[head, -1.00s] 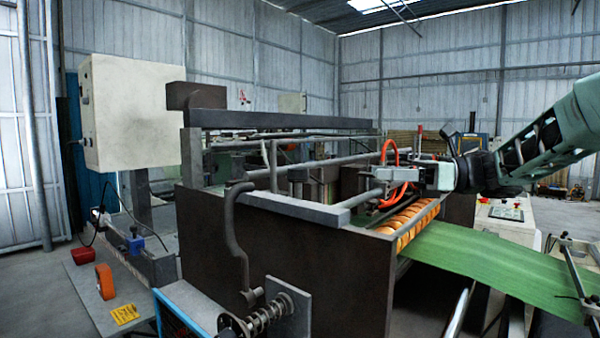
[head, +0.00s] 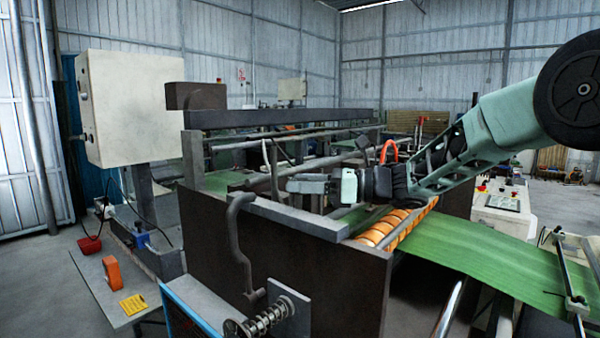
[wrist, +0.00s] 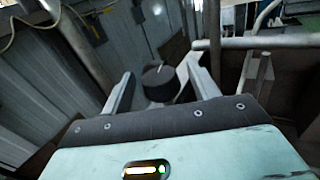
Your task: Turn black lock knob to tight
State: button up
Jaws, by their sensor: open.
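The black lock knob (wrist: 159,84) is a round dark cap with a pale mark line on top, seen in the wrist view. It sits between the two spread fingers of my gripper (wrist: 158,70), with gaps showing on both sides. I cannot tell from this view how far it lies beyond the fingertips. In the head view my gripper (head: 298,184) points left, over the front part of the dark machine frame (head: 300,258). I cannot make out the knob in the head view.
Grey rails and bars (head: 290,218) run close around my gripper. A bent crank handle (head: 236,240) and a spring (head: 265,318) are on the near side. Green sheet (head: 480,255) passes over orange rollers (head: 385,235) at right. A pale control box (head: 130,110) stands at left.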

jog(key=shift+a, duration=0.45)
jog(key=c, duration=1)
jog(key=shift+o, duration=0.2)
jog(key=shift+f+t+b, duration=0.25)
jog(key=shift+t+b, duration=0.25)
jog(key=shift+b, duration=0.55)
